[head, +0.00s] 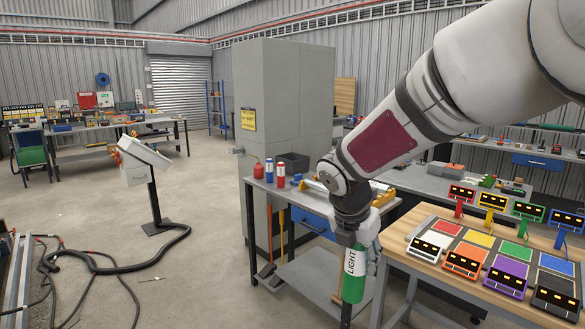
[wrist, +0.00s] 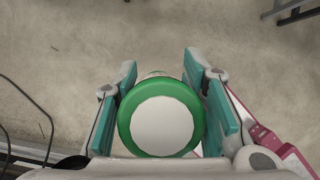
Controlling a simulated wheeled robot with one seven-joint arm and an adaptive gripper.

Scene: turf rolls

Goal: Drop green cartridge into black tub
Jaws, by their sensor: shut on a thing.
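The green cartridge (head: 353,287) is a cylinder with a white band that reads "LIGHT". It hangs upright below my arm in the head view, in front of the workbench. In the wrist view the cartridge (wrist: 161,126) shows end-on as a green ring around a white disc. My gripper (wrist: 160,88) is shut on it, with one teal-padded finger on each side. In the head view my gripper (head: 362,250) is partly hidden by the wrist. The black tub (head: 293,163) stands at the back of the grey workbench, left of and beyond my gripper. Its inside cannot be seen well.
A grey cabinet (head: 290,95) rises behind. At right, a wooden table (head: 430,265) holds several coloured devices. Hoses (head: 100,265) lie on the floor at left.

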